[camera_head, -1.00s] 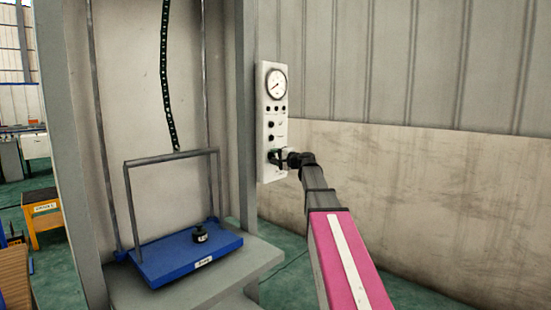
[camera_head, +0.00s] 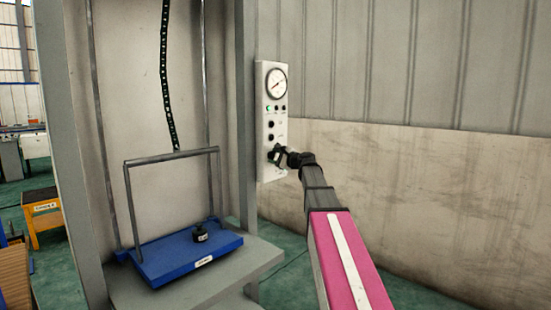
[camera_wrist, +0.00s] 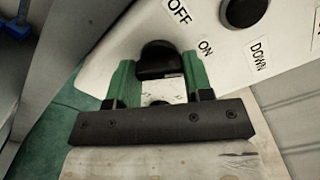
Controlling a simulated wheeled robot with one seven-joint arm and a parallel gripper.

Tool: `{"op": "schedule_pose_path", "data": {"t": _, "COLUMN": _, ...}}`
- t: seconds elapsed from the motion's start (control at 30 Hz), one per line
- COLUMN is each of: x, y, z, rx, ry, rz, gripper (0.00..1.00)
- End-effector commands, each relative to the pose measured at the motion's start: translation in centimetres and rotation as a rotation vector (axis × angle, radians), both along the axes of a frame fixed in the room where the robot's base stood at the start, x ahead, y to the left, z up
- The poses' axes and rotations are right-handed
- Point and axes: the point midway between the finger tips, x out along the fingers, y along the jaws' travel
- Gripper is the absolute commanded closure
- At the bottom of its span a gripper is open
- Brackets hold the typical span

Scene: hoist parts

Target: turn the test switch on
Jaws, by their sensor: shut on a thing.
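The test switch (camera_wrist: 158,60) is a black knob on the white control panel (camera_wrist: 110,63), between the OFF and ON labels in the wrist view. My gripper (camera_wrist: 160,78) has green fingers on both sides of the knob and is shut on it. The panel looks tilted in the wrist view, so my gripper is rolled relative to it. In the head view my gripper (camera_head: 277,156) is at the lower part of the panel and hides most of the switch. A lamp (camera_head: 268,107) at the left of the panel's lamp row looks green.
The panel has a round gauge (camera_head: 276,84) and black buttons above the switch. Left of it is a grey frame (camera_head: 247,110) with a blue platform (camera_head: 185,255) bearing a small black weight (camera_head: 200,233) and a hanging chain (camera_head: 167,70). The wall to the right is clear.

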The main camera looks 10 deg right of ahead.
Motion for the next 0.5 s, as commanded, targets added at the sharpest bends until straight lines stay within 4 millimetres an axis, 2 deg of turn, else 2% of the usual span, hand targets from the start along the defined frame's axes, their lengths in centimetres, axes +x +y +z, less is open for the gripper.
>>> {"op": "schedule_pose_path", "data": {"t": 0.43, "x": -0.02, "y": -0.04, "z": -0.12, "rx": 0.008, "ry": 0.008, "rz": -0.001, "gripper": 0.77}}
{"op": "schedule_pose_path", "data": {"t": 0.47, "x": -0.01, "y": -0.05, "z": -0.11, "rx": 0.008, "ry": 0.008, "rz": -0.001, "gripper": 0.43}}
{"op": "schedule_pose_path", "data": {"t": 0.5, "x": -0.01, "y": -0.05, "z": -0.11, "rx": 0.008, "ry": 0.008, "rz": -0.001, "gripper": 0.30}}
